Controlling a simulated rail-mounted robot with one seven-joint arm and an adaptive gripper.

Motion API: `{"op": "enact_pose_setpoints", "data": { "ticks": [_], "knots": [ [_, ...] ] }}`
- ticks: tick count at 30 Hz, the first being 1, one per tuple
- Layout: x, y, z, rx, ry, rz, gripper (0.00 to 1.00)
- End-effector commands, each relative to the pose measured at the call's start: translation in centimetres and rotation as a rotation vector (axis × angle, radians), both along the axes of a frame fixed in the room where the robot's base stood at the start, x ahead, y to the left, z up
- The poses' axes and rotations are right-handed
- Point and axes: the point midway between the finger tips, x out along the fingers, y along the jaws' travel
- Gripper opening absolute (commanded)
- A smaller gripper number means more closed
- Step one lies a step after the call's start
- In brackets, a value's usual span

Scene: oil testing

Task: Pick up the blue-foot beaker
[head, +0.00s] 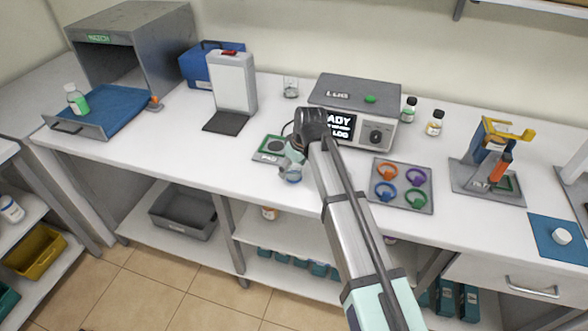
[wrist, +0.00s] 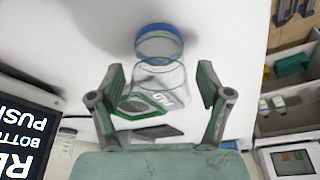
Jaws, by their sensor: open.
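The blue-foot beaker is clear glass with a blue ring at its base. In the head view the beaker (head: 292,176) stands near the bench's front edge, partly hidden by my gripper (head: 291,158). In the wrist view the beaker (wrist: 160,50) is ahead of my gripper (wrist: 160,82), its clear body reaching back between the open fingertips and its blue foot beyond them. A gap shows on each side of the glass. I cannot tell how deep it sits between the fingers. My gripper is open and holds nothing.
A green-marked pad (head: 270,148) lies just left of my gripper. A grey instrument (head: 350,92) with a lit screen stands behind it. A plate (head: 402,197) with several coloured rings lies to the right. Another clear beaker (head: 291,87) stands at the back.

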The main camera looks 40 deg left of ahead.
Motion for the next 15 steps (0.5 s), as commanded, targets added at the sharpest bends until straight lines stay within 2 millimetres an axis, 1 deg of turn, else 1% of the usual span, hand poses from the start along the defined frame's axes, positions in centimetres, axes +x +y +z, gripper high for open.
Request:
{"op": "enact_pose_setpoints", "data": {
  "ticks": [3,8,9,11,12,14,15],
  "knots": [
    [0.03,0.18,-0.50,0.000,0.000,0.000,0.77],
    [0.04,0.18,-0.55,0.001,-0.001,0.000,0.77],
    [0.05,0.18,-0.55,0.001,-0.001,0.000,0.74],
    [0.04,0.17,-0.55,0.001,-0.001,0.000,0.53],
    [0.04,0.16,-0.54,0.001,-0.001,0.000,0.38],
    [0.04,0.16,-0.54,0.001,-0.001,0.000,0.17],
    [0.04,0.16,-0.54,0.000,0.000,0.000,0.13]
  ]
}}
